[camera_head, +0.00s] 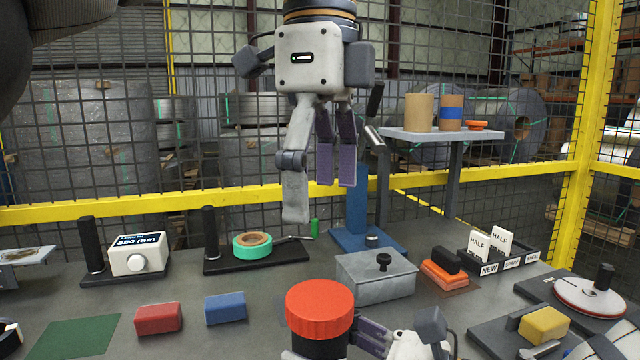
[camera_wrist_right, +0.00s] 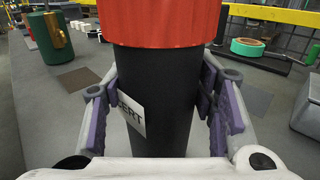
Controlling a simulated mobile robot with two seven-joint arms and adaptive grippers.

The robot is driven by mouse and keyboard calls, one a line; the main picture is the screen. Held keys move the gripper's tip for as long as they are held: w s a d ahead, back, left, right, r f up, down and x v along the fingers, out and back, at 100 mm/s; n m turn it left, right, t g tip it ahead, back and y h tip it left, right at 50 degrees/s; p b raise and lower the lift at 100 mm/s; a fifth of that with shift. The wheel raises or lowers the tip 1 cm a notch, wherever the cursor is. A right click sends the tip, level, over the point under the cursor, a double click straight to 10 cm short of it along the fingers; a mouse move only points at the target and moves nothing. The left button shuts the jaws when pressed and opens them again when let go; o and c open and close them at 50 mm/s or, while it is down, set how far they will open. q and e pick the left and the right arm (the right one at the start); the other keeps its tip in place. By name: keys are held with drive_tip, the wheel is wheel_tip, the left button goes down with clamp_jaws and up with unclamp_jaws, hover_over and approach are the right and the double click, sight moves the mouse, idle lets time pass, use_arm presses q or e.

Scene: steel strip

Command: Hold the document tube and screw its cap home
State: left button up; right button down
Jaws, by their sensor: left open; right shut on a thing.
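The document tube (camera_head: 320,347) is a black cylinder with a white label reading "CERT", which shows in the right wrist view (camera_wrist_right: 131,118). Its red ribbed cap (camera_head: 320,308) sits on top of it; the cap's lower edge also shows in the right wrist view (camera_wrist_right: 165,22). I cannot tell how far the cap is screwed on. My right gripper (camera_wrist_right: 160,112) is shut on the tube, with purple pads against both sides below the cap. My left gripper (camera_head: 318,182) is open and empty, pointing down, high above and behind the cap. The tube's lower end is hidden.
Behind the cap are a grey lidded box (camera_head: 376,276), a green tape roll (camera_head: 252,245) and a blue-based post (camera_head: 357,238). Red (camera_head: 158,318) and blue (camera_head: 225,307) blocks lie left; a yellow block (camera_head: 544,325) lies right. A yellow-railed mesh fence stands behind.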

drive_tip(key=c, duration=0.6)
unclamp_jaws()
drive_tip(key=v, duration=1.1)
drive_tip(key=shift+d+r, duration=0.1)
drive_tip(key=shift+d, duration=0.05)
drive_tip(key=shift+s+d, duration=0.25)
drive_tip(key=shift+d, duration=0.05)
